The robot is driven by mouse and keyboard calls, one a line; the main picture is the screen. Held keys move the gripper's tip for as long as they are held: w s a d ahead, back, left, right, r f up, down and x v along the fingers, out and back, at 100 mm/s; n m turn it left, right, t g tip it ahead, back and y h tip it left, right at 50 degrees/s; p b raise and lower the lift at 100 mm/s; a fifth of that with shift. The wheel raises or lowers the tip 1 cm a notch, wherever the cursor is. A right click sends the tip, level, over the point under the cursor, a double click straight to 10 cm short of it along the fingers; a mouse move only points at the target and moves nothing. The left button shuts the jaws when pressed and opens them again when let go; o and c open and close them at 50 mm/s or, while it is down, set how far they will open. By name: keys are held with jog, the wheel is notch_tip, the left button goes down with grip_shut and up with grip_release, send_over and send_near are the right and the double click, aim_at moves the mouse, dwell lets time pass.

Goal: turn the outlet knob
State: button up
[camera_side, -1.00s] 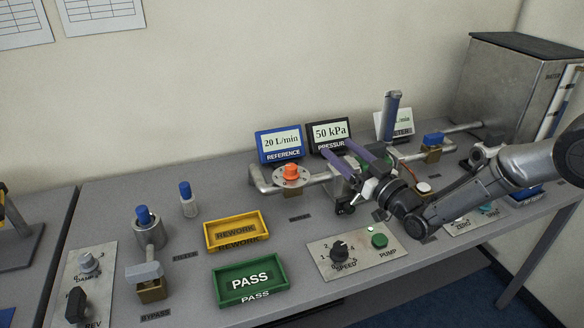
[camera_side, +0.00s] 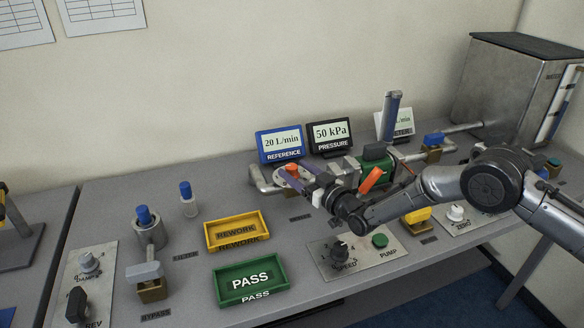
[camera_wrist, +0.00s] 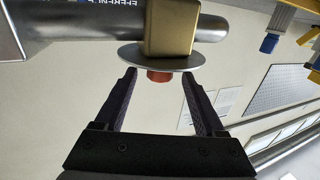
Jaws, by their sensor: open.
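The orange knob (camera_side: 292,168) sits on a pipe fitting at the back middle of the table, in front of the displays. My gripper (camera_side: 298,174) is at this knob, its purple fingers partly hiding it and its disc. In the wrist view the red-orange knob (camera_wrist: 160,76) projects from a grey disc (camera_wrist: 160,56) on a brass body (camera_wrist: 172,26). The open fingers of my gripper (camera_wrist: 158,80) lie one on each side of the knob, with a gap visible on both sides. The knob's label cannot be read.
The blue REFERENCE display (camera_side: 281,144) and black PRESSURE display (camera_side: 329,136) stand just behind. A green-bodied unit with an orange lever (camera_side: 371,180) is close on the right. The yellow REWORK tray (camera_side: 237,232), green PASS tray (camera_side: 251,284) and SPEED dial (camera_side: 339,252) lie in front.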

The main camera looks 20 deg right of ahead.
jog(key=shift+x, duration=1.15)
jog(key=shift+c, duration=0.4)
grip_shut()
